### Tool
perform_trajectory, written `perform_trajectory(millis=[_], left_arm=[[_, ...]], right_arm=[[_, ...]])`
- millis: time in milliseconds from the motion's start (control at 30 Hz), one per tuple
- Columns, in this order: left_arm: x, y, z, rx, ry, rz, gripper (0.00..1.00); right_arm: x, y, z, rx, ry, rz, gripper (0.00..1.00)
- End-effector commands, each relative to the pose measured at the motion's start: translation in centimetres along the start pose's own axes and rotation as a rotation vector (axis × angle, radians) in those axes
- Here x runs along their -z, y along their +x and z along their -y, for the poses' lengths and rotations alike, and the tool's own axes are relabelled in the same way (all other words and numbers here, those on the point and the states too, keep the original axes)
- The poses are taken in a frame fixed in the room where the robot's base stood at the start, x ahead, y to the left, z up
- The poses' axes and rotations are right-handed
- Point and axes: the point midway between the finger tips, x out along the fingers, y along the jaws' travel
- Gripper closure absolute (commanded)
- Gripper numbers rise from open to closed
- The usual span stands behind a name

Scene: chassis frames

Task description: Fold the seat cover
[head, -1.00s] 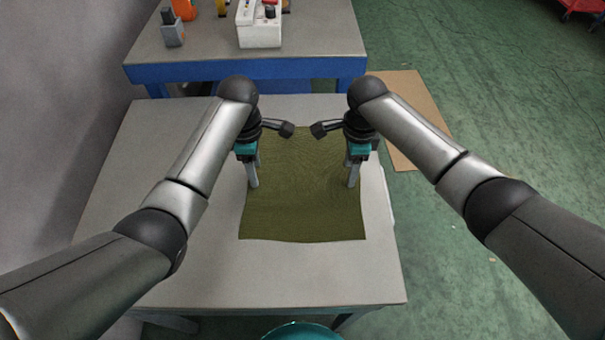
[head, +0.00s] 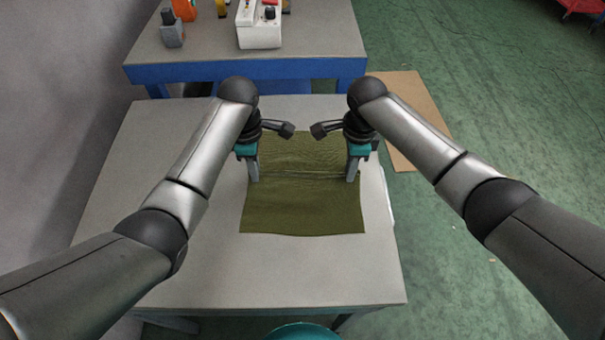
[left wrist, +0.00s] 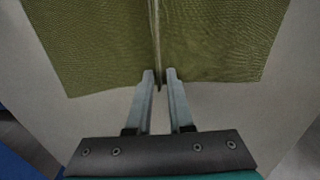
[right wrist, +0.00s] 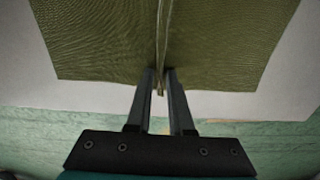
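The olive-green seat cover (head: 303,207) lies on the grey table, with a raised ridge running across it between my two grippers. My left gripper (head: 254,180) is at the cover's left edge. In the left wrist view its fingers (left wrist: 160,76) are closed about the end of the ridge of cloth (left wrist: 155,40). My right gripper (head: 352,179) is at the right edge. In the right wrist view its fingers (right wrist: 160,74) are closed about the other end of the ridge (right wrist: 162,35). The cover's far edge is partly hidden behind the grippers.
The grey table (head: 190,265) has bare room left of and in front of the cover. A blue-edged bench (head: 300,68) with a white box (head: 259,32) and bottles stands behind. A cardboard sheet (head: 408,135) lies on the green floor at right. A teal round object (head: 302,332) is at the bottom.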

Motion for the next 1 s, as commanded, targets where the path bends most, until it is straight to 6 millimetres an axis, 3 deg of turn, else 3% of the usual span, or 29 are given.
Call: perform_trajectory(millis=[300,1000], left_arm=[[0.04,0.17,0.12,0.004,0.000,-0.001,1.00],[0.07,0.20,0.15,0.005,-0.001,-0.002,1.00]], right_arm=[[0.07,0.21,-0.15,-0.004,0.000,-0.002,1.00],[0.09,0.26,-0.19,-0.006,0.001,-0.003,1.00]])
